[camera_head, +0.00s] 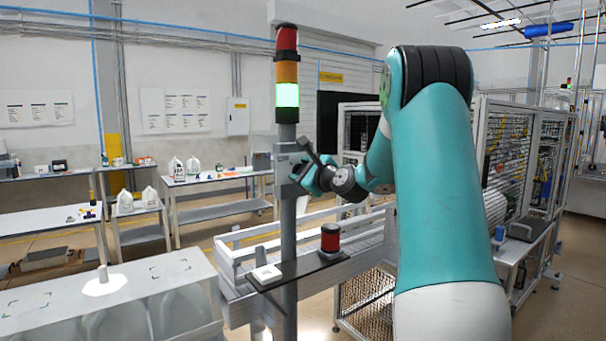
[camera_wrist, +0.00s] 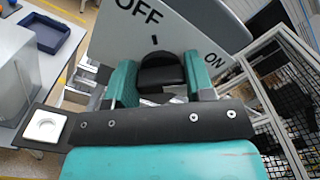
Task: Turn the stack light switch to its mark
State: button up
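The stack light (camera_head: 287,75) stands on a grey pole, its bottom segment lit green under dark orange and red ones. A grey switch box (camera_head: 287,160) sits on the pole, partly hidden by my gripper (camera_head: 308,175). In the wrist view its light panel (camera_wrist: 205,25) carries the words OFF at the top and ON at the right, with a short black tick under OFF. The black switch knob (camera_wrist: 161,70) lies between the two teal fingers of my gripper (camera_wrist: 160,82). The knob's lower part is hidden.
A white bench (camera_head: 165,280) stands at left, and a mesh enclosure (camera_head: 515,150) at right.

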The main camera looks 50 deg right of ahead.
jog(key=c, duration=0.5)
jog(key=shift+o, duration=0.2)
jog(key=shift+f+n+b, duration=0.2)
jog(key=shift+n+b, duration=0.5)
jog(key=shift+b, duration=0.05)
jog(key=n+b, duration=0.3)
jog(key=shift+a+f+n+b, duration=0.1)
jog(key=shift+n+b, duration=0.2)
jog(key=shift+n, duration=0.1)
jog(key=shift+n+b, duration=0.3)
jog(key=shift+n, duration=0.1)
